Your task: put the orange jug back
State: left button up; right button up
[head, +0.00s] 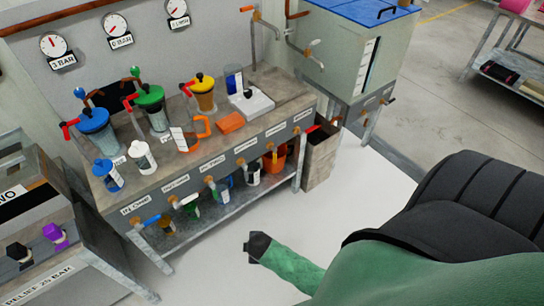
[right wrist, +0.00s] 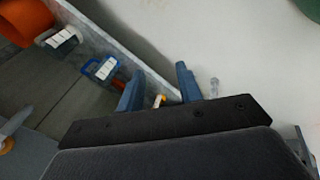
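The orange jug (head: 202,127) stands on the bench top, in front of the yellow-lidded vessel. Its orange handle shows in the head view, with a white label beside it; its clear body is hard to make out. My right gripper (right wrist: 158,88) is open in the right wrist view, its two blue fingers apart with no object held between them. It is not clearly seen in the head view. My left gripper is not in view.
The bench (head: 243,133) carries blue-, green- and yellow-lidded vessels, two bottles and an orange block (head: 231,122). Its lower shelf holds several containers, including an orange bucket (head: 274,161) and a blue-handled jug (right wrist: 102,68). A bin (head: 320,155) stands at its right end. Front floor is clear.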

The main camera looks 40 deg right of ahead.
jog(key=s+a+f+m+g, duration=0.1)
jog(key=s+f+m, duration=0.3)
jog(key=s, duration=0.4)
jog(key=s+a+f+m+g+y, duration=0.1)
jog(key=s+a+f+m+g, duration=0.1)
jog(key=s+f+m, duration=0.3)
jog(key=s+f, duration=0.2)
jog(key=s, duration=0.2)
jog(key=shift+a, duration=0.2)
jog(key=shift+s, duration=0.1)
